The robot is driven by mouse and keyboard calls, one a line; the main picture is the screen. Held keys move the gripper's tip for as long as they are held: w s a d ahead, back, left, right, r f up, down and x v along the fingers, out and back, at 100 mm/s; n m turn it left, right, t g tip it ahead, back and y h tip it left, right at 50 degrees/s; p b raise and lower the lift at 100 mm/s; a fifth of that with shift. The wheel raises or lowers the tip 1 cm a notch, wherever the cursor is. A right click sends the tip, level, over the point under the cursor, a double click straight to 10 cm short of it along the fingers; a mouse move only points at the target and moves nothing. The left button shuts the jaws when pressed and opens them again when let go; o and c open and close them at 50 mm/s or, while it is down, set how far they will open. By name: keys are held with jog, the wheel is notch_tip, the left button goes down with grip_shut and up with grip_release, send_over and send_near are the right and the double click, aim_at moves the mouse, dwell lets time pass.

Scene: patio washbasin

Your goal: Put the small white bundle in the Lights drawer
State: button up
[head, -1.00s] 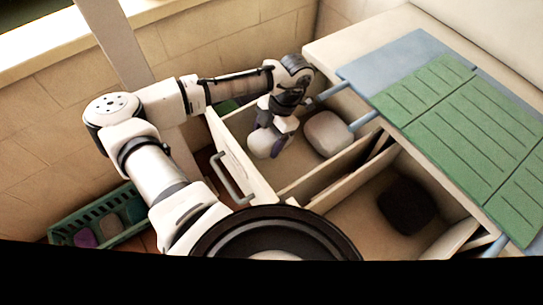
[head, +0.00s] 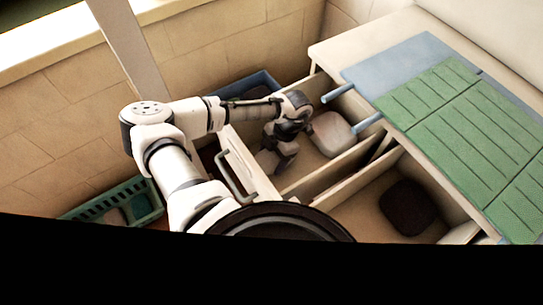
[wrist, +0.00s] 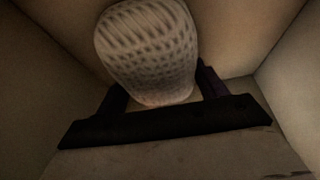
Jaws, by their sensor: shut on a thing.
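In the wrist view a small white bundle (wrist: 148,45) with a net-like grey pattern sits between the dark fingers of my gripper (wrist: 162,88), which is shut on it. In the head view my gripper (head: 280,158) points down inside an open drawer (head: 312,178), between its walls. The bundle is mostly hidden behind my gripper there. I cannot tell whether it touches the drawer floor. No drawer label is readable.
A pale rounded block (head: 332,134) lies in the same drawer, right beside my gripper. The drawer next to it holds a dark block (head: 408,207).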

jog(key=shift+f, duration=0.15)
jog(key=o, duration=1)
jog(key=b+v, duration=0.1)
jog(key=v, duration=1.1)
